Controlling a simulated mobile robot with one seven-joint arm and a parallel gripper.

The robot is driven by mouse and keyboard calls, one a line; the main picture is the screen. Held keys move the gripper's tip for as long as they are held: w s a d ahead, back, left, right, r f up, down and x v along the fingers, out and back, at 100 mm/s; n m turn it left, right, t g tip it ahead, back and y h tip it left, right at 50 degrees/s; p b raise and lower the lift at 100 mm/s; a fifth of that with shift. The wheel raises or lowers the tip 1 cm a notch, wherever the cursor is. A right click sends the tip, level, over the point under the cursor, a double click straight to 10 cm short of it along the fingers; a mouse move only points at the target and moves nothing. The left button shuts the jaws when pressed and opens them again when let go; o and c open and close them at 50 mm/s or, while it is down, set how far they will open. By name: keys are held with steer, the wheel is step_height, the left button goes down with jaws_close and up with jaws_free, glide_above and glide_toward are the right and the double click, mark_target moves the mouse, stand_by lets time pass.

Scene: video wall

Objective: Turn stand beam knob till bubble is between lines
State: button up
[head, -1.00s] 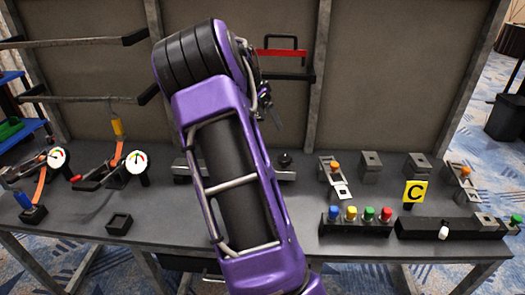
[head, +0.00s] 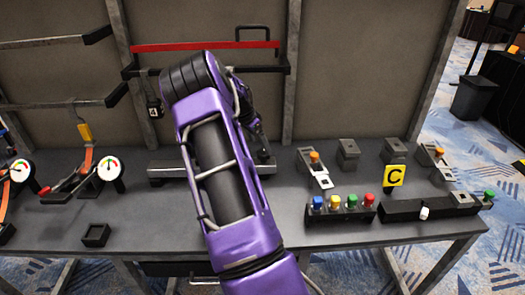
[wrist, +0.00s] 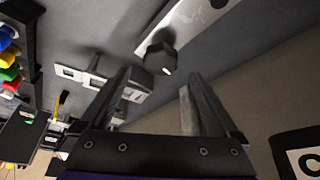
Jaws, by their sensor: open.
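The stand beam (head: 172,169) is a low grey bar at the back of the table in the head view, partly hidden behind my arm. In the wrist view the beam (wrist: 186,24) crosses the top, with a dark round knob (wrist: 160,56) on it. My gripper (wrist: 157,84) is open and empty, and the knob is beyond its fingertips, apart from them. In the head view my gripper (head: 262,147) is by the beam's right part, largely hidden by my arm. The bubble and its lines cannot be made out.
Two white gauges, one of them the right-hand gauge (head: 108,168), stand left. A red bar (head: 205,46) runs behind my arm.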

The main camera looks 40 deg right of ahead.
mark_target(264, 152)
steer(key=shift+x, duration=2.35)
steer(key=shift+w, duration=0.1)
steer(key=c, duration=1.4)
steer(key=shift+n+t+b, duration=0.3)
steer(key=shift+n+b, duration=0.2)
steer(key=shift+n, duration=0.2)
steer(key=o, duration=1.4)
steer(key=shift+r, duration=0.1)
